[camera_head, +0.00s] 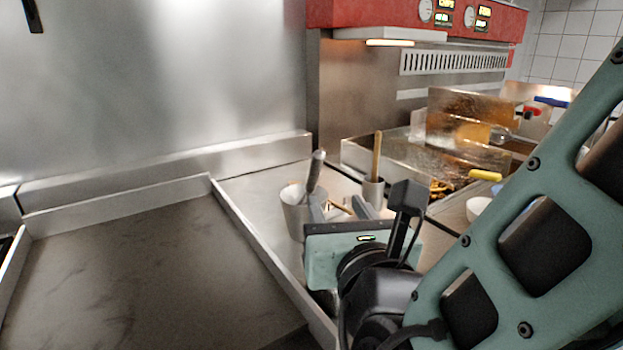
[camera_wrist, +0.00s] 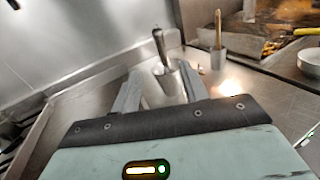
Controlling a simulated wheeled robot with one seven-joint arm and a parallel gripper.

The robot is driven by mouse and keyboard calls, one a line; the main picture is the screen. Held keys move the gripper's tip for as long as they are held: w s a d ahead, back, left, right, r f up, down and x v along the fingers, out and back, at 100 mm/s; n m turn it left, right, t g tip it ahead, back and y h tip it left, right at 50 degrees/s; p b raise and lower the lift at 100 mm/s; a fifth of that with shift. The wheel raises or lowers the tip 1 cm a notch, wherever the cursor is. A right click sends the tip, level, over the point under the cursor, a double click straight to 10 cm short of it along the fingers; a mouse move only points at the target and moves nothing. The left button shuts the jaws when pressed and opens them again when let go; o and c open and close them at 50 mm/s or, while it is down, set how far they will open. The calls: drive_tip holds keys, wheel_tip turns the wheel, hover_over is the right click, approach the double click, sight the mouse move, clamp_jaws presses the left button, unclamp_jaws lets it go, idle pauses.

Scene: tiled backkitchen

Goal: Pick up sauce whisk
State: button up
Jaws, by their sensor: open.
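A metal pot (camera_head: 296,216) stands on the steel counter, with a grey-handled utensil (camera_head: 315,172) leaning up out of it. The utensil's head is hidden inside the pot, so I cannot tell for sure that it is the sauce whisk. My gripper (camera_head: 338,207) is open and empty, in front of the pot and partly covering it. In the wrist view, the pot (camera_wrist: 162,88) shows in the gap between the two fingers (camera_wrist: 160,72), and the utensil's handle (camera_wrist: 158,44) rises beyond the fingertips. I cannot tell how far the fingertips are from the pot.
A smaller metal holder (camera_head: 373,192) with a wooden-handled utensil (camera_head: 377,155) stands behind to the right. A fryer (camera_head: 390,157) with food is beyond it, and a white bowl (camera_head: 478,208) is at the right. A raised edge (camera_head: 262,252) borders the bare griddle plate (camera_head: 130,270) at left.

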sight(318, 166)
drive_tip(key=w+p, duration=0.2)
drive_tip(key=w, duration=0.1)
drive_tip(key=w+a+p, duration=0.1)
drive_tip(key=w+p, duration=0.2)
drive_tip(key=w, duration=0.1)
drive_tip(key=w+a+p, duration=0.1)
drive_tip(key=w+p, duration=0.1)
drive_tip(key=w, duration=0.2)
drive_tip(key=w+p, duration=0.2)
drive_tip(key=w, duration=0.2)
drive_tip(key=shift+a+r+p, duration=0.35)
drive_tip(key=shift+a+p, duration=0.05)
drive_tip(key=shift+w+a+f, duration=0.1)
drive_tip(key=shift+w+a, duration=0.05)
drive_tip(key=shift+w, duration=0.45)
clamp_jaws()
